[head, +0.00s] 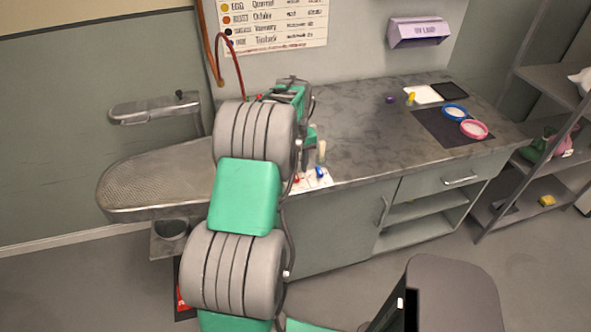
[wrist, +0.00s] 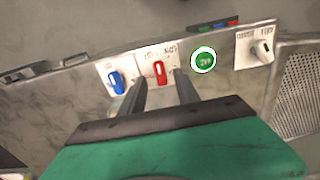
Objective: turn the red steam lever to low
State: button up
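The red steam lever (wrist: 160,71) is on a white label plate in the wrist view, its handle pointing roughly up and down in the picture. My gripper (wrist: 161,82) is open, with one finger to each side of the lever's lower end in the picture. In the head view a small red spot, the red lever (head: 297,180), shows at the counter's front edge beside my arm, which hides most of my gripper.
A blue lever (wrist: 116,82) is left of the red one in the wrist view. The perforated ironing board (head: 150,180) lies left of my arm. The grey counter (head: 365,130) is mostly clear.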

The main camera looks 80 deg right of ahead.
aim_at(295, 179)
jog(key=shift+f, duration=1.25)
grip_shut()
